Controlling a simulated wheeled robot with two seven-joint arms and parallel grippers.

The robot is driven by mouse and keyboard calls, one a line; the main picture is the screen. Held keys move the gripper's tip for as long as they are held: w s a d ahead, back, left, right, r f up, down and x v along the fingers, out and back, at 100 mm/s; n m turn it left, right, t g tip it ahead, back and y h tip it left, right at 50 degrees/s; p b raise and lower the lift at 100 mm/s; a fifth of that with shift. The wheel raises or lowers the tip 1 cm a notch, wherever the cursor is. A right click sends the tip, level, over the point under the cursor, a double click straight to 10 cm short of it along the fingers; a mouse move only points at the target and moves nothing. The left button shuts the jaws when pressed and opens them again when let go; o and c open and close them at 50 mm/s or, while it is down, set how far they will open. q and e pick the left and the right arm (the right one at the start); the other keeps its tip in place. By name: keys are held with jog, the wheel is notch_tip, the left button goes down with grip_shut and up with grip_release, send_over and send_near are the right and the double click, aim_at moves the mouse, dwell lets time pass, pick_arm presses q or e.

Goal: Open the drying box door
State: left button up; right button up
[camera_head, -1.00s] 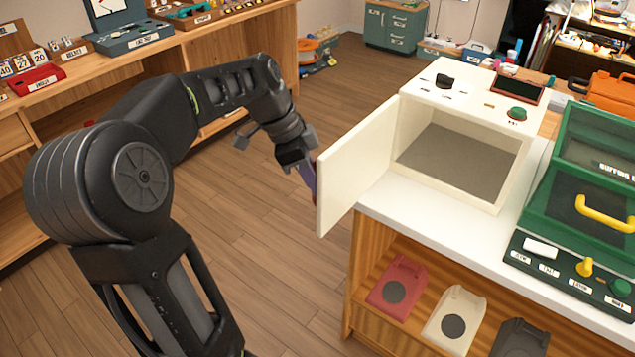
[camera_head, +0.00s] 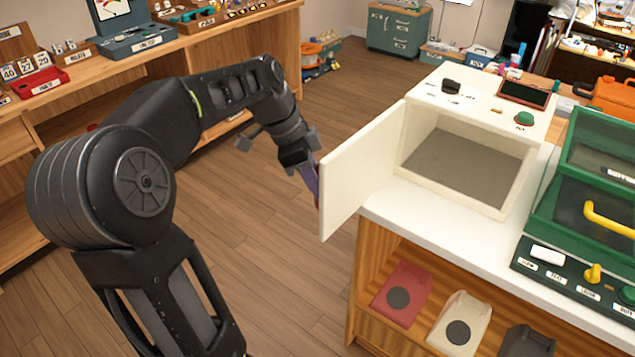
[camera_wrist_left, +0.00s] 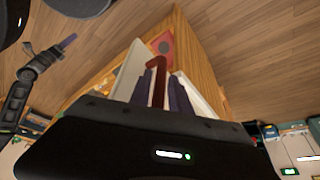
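The drying box (camera_head: 520,190) is a cream box on the white counter, with its front open and a dark grey floor inside. Its cream door (camera_head: 362,168) stands wide open, swung out to the left past the counter's edge. My left gripper (camera_head: 314,192) is at the door's outer face, partly hidden behind its free edge. In the left wrist view its two dark purple fingers (camera_wrist_left: 162,95) are closed around the red-brown door handle (camera_wrist_left: 158,82), beside the pale door panel (camera_wrist_left: 127,72). My right gripper (camera_wrist_left: 66,42) shows small at the left of the wrist view; its opening is unclear.
A green case with a yellow handle (camera_head: 608,220) stands right of the box on the counter (camera_head: 445,232). Red, cream and dark phone bodies lie on the shelf below. The wooden floor (camera_head: 265,240) left of the door is clear. A wooden bench (camera_head: 235,45) runs along the back left.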

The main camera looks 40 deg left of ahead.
pick_arm(q)
jog(key=v, duration=0.7)
jog(key=shift+r, duration=0.25)
jog(key=shift+s+a, duration=0.1)
